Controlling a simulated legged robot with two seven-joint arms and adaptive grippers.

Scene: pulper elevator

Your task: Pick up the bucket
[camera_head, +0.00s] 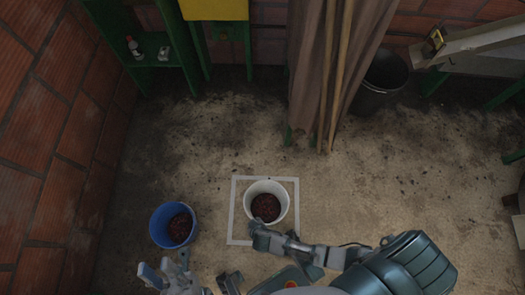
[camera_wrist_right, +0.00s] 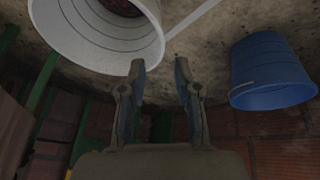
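A white bucket (camera_head: 280,190) with dark red contents stands upright on the floor inside a white square outline (camera_head: 233,209). It also shows at the upper left of the right wrist view (camera_wrist_right: 85,40). A blue bucket (camera_head: 158,228) with similar red contents stands to its left, and shows at the right of the right wrist view (camera_wrist_right: 265,72). My right gripper (camera_wrist_right: 160,68) is open and empty, close beside the white bucket; whether a finger touches it is unclear. My left gripper (camera_head: 166,268) is open and empty, below the blue bucket in the head view.
A black bin (camera_head: 378,85) stands at the back beside hanging brown cloth and poles (camera_head: 325,70). Green frames (camera_head: 160,60) with small items stand at the back left. A brick wall (camera_head: 50,150) bounds the left. The floor around the square is mostly clear.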

